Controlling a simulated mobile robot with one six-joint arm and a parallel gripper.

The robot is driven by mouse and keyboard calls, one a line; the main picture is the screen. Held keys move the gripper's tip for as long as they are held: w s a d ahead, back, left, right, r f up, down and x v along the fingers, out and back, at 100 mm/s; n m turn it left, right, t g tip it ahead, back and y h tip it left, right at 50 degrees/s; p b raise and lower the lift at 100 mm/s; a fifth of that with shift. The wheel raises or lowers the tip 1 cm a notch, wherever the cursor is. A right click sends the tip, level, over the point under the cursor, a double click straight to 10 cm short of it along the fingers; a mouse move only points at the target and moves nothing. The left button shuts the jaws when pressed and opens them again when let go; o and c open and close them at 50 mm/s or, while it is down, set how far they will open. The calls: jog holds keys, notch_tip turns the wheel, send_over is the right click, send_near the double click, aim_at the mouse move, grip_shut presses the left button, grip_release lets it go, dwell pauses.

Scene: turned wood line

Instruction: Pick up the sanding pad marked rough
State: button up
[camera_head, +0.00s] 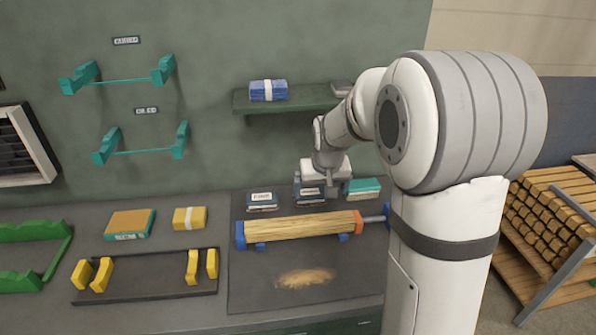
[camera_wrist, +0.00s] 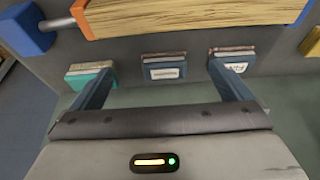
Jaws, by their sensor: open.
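Three sanding pads stand in a row on the bench's dark mat, behind the clamped wood. The left pad (camera_head: 262,201) has a dark front with a pale label, the middle pad (camera_head: 311,195) looks similar, and the right pad (camera_head: 363,188) is teal. The wrist view shows them reversed: teal pad (camera_wrist: 90,78), middle pad (camera_wrist: 165,69), other labelled pad (camera_wrist: 232,62). The labels are too small to read, so I cannot tell which is rough. My gripper (camera_head: 322,183) is open, its fingers (camera_wrist: 166,75) spread either side of the middle pad; contact is unclear.
A wood blank (camera_head: 300,229) in a blue and orange holder lies just in front of the pads. A shelf (camera_head: 290,103) with a blue pack (camera_head: 268,90) hangs above. A yellow block (camera_head: 189,218) and an orange-topped block (camera_head: 130,224) lie left.

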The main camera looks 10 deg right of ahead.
jog(key=p, duration=0.2)
send_near(310, 192)
jog(key=shift+w+d+f+t, duration=0.1)
jog(key=shift+w+f+t, duration=0.1)
jog(key=shift+f, duration=0.25)
jog(key=shift+w+f+t, duration=0.1)
jog(key=shift+w+f, duration=0.15)
jog(key=shift+f, duration=0.25)
jog(key=p+x, duration=0.1)
jog(key=x, duration=0.1)
jog(key=p+x, duration=0.1)
jog(key=x, duration=0.2)
jog(key=p+x, duration=0.1)
jog(key=x, duration=0.2)
jog(key=shift+s+f, duration=0.1)
jog(key=shift+s, duration=0.15)
jog(key=c, duration=0.7)
